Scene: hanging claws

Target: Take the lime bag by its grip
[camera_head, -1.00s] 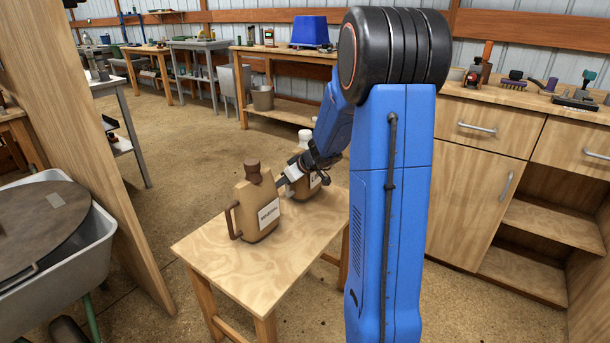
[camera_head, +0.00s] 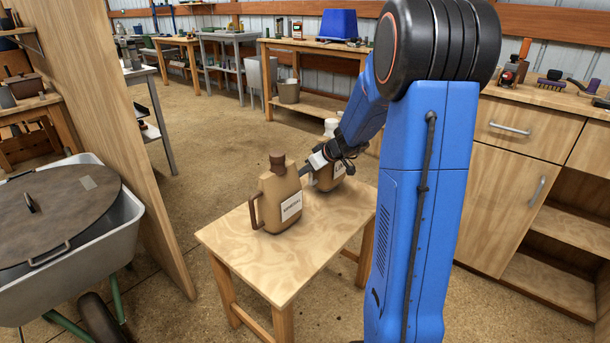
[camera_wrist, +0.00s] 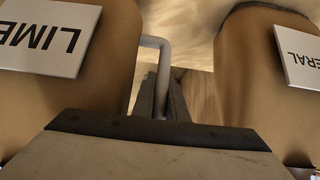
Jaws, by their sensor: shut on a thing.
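The lime bag (camera_head: 326,182) is a tan jug-like container with a white cap, standing upright on a small wooden table (camera_head: 262,262). Its LIME label fills the left of the wrist view, above its tan side (camera_wrist: 110,75). Its pale grey grip (camera_wrist: 163,75) passes between the two dark fingers of my gripper (camera_wrist: 162,100), which is shut on it.
A similar tan bag (camera_head: 275,205) with a brown cap and brown handle stands close in front; its label ends in ERAL in the wrist view. A wheelbarrow (camera_head: 125,225) and a wooden partition (camera_head: 130,130) are at left. Drawers (camera_head: 515,130) stand at right.

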